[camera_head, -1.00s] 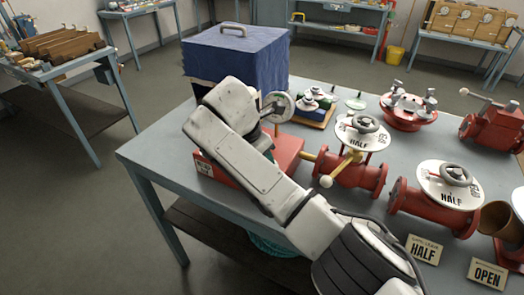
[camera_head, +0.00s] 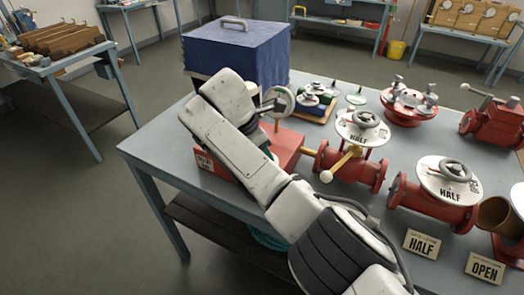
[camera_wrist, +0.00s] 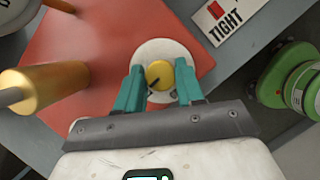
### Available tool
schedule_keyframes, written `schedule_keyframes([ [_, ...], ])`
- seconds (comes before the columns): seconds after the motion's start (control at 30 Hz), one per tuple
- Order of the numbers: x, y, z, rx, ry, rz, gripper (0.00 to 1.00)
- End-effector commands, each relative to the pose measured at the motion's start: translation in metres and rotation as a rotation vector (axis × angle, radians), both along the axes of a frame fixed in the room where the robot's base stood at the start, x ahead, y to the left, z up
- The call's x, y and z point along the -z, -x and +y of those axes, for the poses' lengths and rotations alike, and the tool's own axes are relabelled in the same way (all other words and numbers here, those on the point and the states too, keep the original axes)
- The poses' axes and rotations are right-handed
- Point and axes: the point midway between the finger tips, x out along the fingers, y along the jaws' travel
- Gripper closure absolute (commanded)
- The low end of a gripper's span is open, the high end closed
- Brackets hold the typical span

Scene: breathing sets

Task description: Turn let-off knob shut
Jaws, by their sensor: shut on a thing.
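The let-off knob (camera_wrist: 159,75) is a small yellow round knob with a dark pointer line, on a pale round disc (camera_wrist: 150,54) set on a red base plate (camera_wrist: 95,50). My gripper (camera_wrist: 160,84) has teal fingers, one on each side of the knob, shut on it. The dark line points down and left in the wrist view. In the head view the red base (camera_head: 288,141) shows at the near left of the table, while my arm hides the knob and fingers.
A yellow cylinder (camera_wrist: 50,86) stands left of my gripper, and a green and white object (camera_wrist: 292,85) is at right. A TIGHT sign (camera_wrist: 226,20) lies beyond the plate. Red valves (camera_head: 345,166) and a blue-covered box (camera_head: 236,55) share the table (camera_head: 170,140).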

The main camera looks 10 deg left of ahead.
Motion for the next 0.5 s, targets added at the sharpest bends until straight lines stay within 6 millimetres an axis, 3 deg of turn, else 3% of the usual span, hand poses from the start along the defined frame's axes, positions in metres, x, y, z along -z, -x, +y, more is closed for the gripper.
schedule_keyframes([
  [0.3,-0.0005,-0.0004,0.0000,-0.001,-0.001,-0.002,0.37],
  [0.5,-0.0005,-0.0001,0.0002,0.000,-0.001,-0.001,0.37],
])
